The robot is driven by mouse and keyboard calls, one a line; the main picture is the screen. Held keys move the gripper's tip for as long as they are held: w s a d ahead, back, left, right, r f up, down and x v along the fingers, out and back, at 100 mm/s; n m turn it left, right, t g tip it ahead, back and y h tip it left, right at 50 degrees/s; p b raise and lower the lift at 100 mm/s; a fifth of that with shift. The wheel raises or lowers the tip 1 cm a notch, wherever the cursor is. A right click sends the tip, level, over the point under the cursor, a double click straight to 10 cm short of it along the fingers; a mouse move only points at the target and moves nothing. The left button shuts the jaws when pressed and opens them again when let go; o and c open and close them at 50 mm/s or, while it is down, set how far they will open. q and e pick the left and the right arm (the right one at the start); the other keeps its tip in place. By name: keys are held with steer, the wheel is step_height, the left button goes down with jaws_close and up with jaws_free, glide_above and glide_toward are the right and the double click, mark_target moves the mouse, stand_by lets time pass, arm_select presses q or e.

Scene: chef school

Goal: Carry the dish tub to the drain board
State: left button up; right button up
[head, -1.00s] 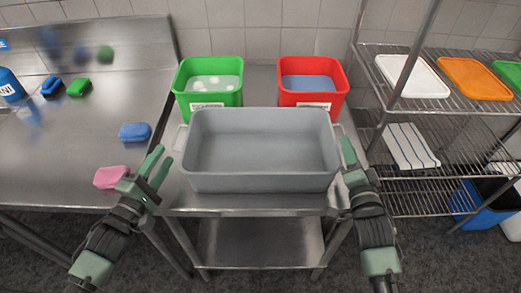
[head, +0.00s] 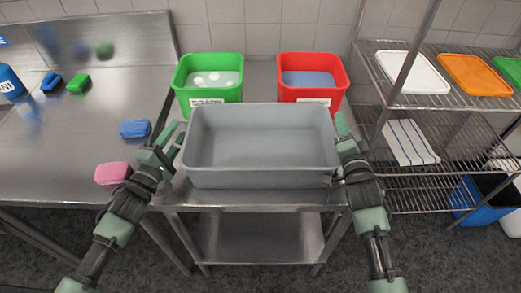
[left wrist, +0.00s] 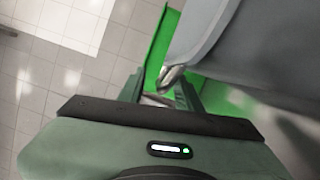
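The grey dish tub (head: 262,178) stands empty and level on a steel cart in the head view. My left gripper (head: 171,138) is at the tub's left handle. In the left wrist view, its fingers (left wrist: 163,95) stand apart, with the handle's metal end (left wrist: 172,75) between them and a gap showing. The tub's grey wall (left wrist: 255,45) fills the upper right there. My right gripper (head: 342,130) is at the tub's right side, by the right handle; its fingers overlap the handle and their opening is unclear. I cannot make out the drain board for certain.
A green soap bin (head: 207,70) and a red bin (head: 312,78) stand right behind the tub. A steel counter (head: 60,165) at the left holds a pink sponge (head: 112,173) and a blue sponge (head: 135,128). A wire rack (head: 450,100) with trays stands at the right.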

arm_select(q)
steer(key=shift+c, duration=0.2)
arm_select(e)
steer(key=shift+c, duration=0.2)
arm_select(q)
jaws_close()
arm_select(e)
jaws_close()
stand_by(0.6)
arm_select(q)
steer(key=shift+r, duration=0.2)
arm_select(e)
steer(key=shift+r, duration=0.2)
